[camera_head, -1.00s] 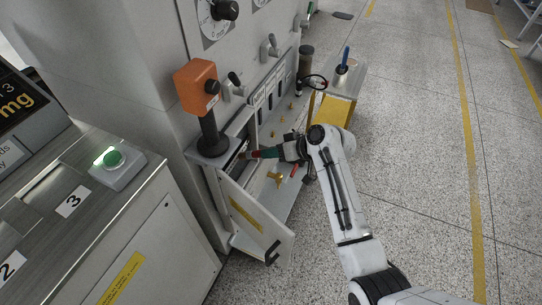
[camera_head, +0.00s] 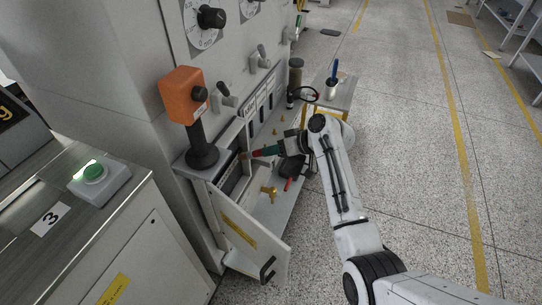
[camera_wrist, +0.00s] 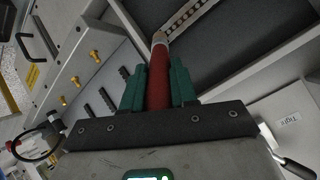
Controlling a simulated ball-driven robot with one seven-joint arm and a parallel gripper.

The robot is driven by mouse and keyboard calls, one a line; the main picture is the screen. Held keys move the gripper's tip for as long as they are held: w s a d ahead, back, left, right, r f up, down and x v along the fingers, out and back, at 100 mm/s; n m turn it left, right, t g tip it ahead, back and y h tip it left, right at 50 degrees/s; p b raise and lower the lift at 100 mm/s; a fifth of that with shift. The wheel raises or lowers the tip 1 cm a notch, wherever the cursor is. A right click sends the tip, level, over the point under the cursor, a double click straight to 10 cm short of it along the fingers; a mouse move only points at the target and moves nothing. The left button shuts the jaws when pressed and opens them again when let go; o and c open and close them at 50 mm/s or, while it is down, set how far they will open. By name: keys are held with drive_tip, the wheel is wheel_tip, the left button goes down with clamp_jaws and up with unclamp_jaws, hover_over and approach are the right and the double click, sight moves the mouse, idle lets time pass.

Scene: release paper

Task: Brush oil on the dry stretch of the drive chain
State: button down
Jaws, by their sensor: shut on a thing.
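My gripper (camera_head: 277,149) is shut on the red handle of a brush (camera_head: 264,151). In the wrist view my gripper's green fingers (camera_wrist: 160,88) press on both sides of the brush handle (camera_wrist: 158,75). The brush points away from me, its pale ferrule and tan tip at the lower end of the drive chain (camera_wrist: 196,17). The chain runs up and right inside a dark recess. Whether the tip touches it, and which stretch is dry, I cannot tell. In the head view the brush tip is at the mouth of the open cabinet compartment, where the chain is mostly hidden.
An open cabinet door (camera_head: 250,240) stands low in front of the compartment. An orange box on a black stalk (camera_head: 184,95) rises just left of it.

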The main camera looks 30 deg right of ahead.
drive_tip(key=shift+a+r, duration=0.1)
drive_tip(key=s+a+p, duration=1)
drive_tip(key=a+p, duration=0.1)
drive_tip(key=a, duration=0.3)
idle(1.7)
drive_tip(key=shift+s+a, duration=0.1)
drive_tip(key=s+d+p, duration=0.2)
drive_tip(key=s+d, duration=0.1)
drive_tip(key=s, duration=0.2)
drive_tip(key=shift+d, duration=0.3)
idle(0.5)
